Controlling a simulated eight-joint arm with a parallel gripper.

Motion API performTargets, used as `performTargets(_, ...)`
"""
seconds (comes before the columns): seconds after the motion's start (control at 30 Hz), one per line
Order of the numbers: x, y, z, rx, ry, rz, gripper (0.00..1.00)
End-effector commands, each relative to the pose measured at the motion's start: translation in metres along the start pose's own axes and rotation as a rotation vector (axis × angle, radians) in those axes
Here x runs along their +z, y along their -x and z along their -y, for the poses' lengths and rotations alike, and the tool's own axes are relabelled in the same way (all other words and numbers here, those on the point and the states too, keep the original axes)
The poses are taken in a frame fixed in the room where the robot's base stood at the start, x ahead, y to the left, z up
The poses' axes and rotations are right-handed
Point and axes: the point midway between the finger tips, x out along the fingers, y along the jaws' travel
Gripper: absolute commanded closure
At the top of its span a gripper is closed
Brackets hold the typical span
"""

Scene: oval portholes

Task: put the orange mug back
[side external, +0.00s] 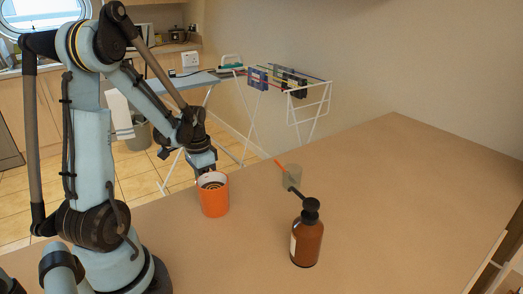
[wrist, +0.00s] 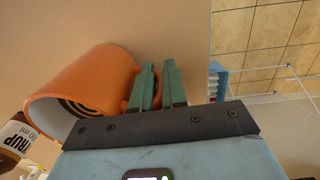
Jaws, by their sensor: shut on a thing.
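The orange mug (side external: 214,197) stands upright on the brown table in the side view, near the table's far left edge. Its white-rimmed mouth faces up. In the wrist view the mug (wrist: 100,75) fills the left of the picture. My gripper (side external: 207,172) is at the mug's back side in the side view. In the wrist view the green fingers of my gripper (wrist: 157,72) are close together against the mug's side, shut on its handle, which is mostly hidden by the fingers. I cannot tell whether the mug's base touches the table.
A brown pump bottle (side external: 307,240) stands to the right of the mug. The table (side external: 400,185) is clear on the right. A drying rack and ironing board stand beyond its edge.

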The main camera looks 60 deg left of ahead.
Motion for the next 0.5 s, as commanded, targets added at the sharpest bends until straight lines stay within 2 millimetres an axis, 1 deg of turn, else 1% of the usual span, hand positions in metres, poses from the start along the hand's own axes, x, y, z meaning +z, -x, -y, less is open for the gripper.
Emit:
performTargets(0.03,-0.0002,-0.0007,0.0001,0.0,0.0,0.0,0.84)
performTargets(0.17,-0.0001,-0.0005,0.0,0.0,0.0,0.0,0.64)
performTargets(0.2,0.0,-0.0004,0.0,0.0,0.0,0.0,0.62)
performTargets(0.5,0.0001,0.0015,-0.0002,0.0,0.0,0.0,0.62)
